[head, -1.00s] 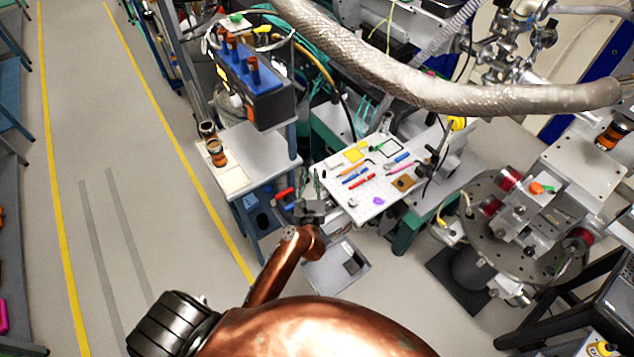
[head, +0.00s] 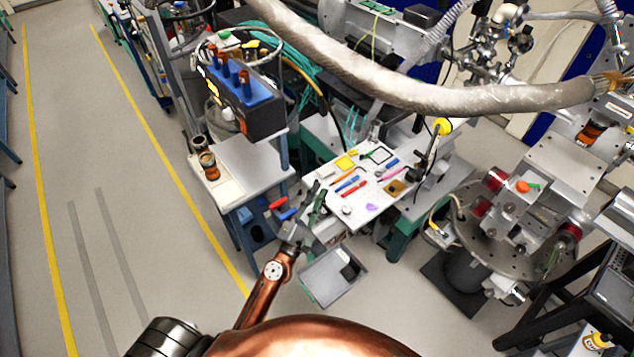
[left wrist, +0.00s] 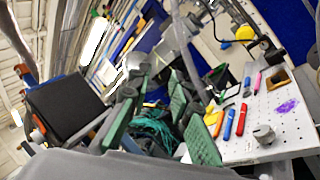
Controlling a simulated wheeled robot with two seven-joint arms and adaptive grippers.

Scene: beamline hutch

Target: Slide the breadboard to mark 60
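The breadboard (head: 375,217) is a white perforated plate with pens, small tools and a grey knob (head: 347,210) on it. It also shows at the right of the left wrist view (left wrist: 285,133). My left gripper (head: 316,197) is just beyond the breadboard's left corner in the head view. In the left wrist view its green-padded fingers (left wrist: 158,112) stand apart with nothing held between them. The right finger is close to the breadboard's near edge; I cannot tell if it touches. No mark 60 is legible. My right gripper is not in view.
A white side table (head: 245,165) with a black and blue box (head: 245,105) stands left of the breadboard. A grey tray (head: 325,283) is below it. A thick silver hose (head: 430,95) crosses above. A round metal stage (head: 515,225) stands to the right.

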